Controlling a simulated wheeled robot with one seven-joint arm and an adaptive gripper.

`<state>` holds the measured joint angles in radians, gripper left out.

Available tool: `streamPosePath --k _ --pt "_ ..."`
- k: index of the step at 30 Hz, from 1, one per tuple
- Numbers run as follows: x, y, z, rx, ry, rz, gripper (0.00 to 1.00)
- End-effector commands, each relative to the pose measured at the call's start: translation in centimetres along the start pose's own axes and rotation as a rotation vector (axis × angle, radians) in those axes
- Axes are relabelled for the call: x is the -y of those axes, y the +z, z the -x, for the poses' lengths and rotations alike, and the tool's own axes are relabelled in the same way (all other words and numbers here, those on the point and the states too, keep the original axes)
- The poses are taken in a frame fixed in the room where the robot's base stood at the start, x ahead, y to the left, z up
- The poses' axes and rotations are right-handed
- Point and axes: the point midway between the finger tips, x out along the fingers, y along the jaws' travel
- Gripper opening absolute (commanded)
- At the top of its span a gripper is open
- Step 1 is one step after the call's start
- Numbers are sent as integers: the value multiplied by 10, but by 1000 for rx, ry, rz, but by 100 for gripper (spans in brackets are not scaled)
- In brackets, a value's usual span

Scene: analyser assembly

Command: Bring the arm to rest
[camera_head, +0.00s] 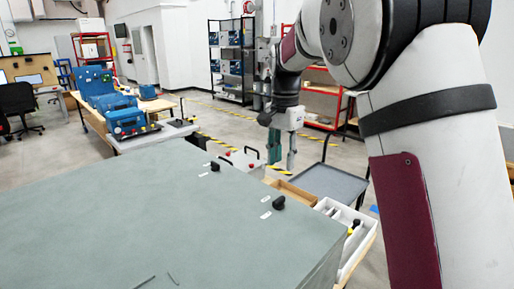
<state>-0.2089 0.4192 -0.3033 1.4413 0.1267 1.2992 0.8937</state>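My arm comes in from the right and bends over toward the middle of the head view. Its end hangs down past the far right side of the large grey-green surface, with my gripper (283,160) pointing downward. A dark green part and a grey part show side by side at the gripper. They are too small to tell whether the fingers are open or shut, or whether anything is held.
The large grey-green surface (150,215) with black knobs (278,203) fills the foreground. A dark grey cart tray (328,182) and a white bin (347,222) stand beyond it. Blue equipment (122,115) sits on a table at left. Open floor lies behind.

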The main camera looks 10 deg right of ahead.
Motion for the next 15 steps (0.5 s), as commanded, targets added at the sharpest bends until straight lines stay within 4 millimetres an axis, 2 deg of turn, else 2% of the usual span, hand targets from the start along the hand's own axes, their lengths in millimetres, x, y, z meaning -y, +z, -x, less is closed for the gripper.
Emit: streamPosePath --k 5,8,15 --pt "-15 7 15 -3 -33 45 32" --pt "-37 18 31 -11 -74 112 32" --pt "-101 58 63 -70 -177 338 32"
